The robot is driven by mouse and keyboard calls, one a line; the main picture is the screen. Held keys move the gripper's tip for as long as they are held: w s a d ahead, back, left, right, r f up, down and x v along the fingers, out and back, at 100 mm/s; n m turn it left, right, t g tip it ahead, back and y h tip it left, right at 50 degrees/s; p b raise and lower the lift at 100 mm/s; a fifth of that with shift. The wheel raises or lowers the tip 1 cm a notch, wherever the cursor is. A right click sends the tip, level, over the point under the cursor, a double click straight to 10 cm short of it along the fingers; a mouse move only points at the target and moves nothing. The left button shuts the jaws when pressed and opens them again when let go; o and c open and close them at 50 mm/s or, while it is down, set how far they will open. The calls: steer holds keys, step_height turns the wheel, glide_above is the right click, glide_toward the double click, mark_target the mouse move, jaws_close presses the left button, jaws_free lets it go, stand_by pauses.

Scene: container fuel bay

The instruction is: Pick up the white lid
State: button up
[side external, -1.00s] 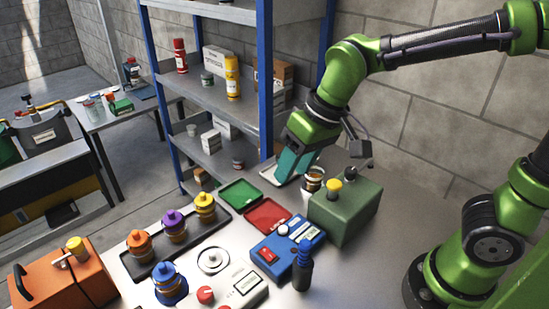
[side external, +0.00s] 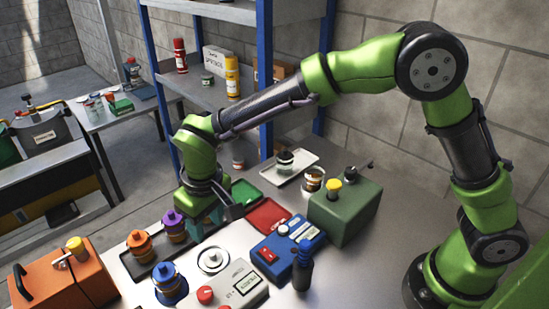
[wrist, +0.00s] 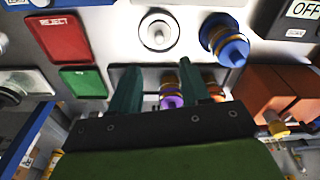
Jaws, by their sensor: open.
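The white lid (side external: 213,260) is a round, flat disc with a small knob in its middle. It lies on the grey table, in front of the dark tray (side external: 152,271). In the wrist view the lid (wrist: 157,33) shows at the top centre, beyond my fingertips. My gripper (side external: 208,226) points down above the right end of the dark tray, behind the lid and apart from it. In the wrist view its two teal fingers (wrist: 158,84) are spread with nothing held between them.
Orange (side external: 139,245) and purple (side external: 174,226) jars stand in the dark tray. A blue jar (side external: 170,285) stands left of the lid, a white control box (side external: 233,288) in front. The red tray (side external: 267,216) and blue box (side external: 287,246) lie to the right.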

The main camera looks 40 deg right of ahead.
mark_target(212, 253)
steer(key=f, duration=0.4)
steer(key=shift+w, duration=0.2)
step_height(212, 253, down, 5)
steer(key=shift+s+f, duration=0.1)
jaws_close()
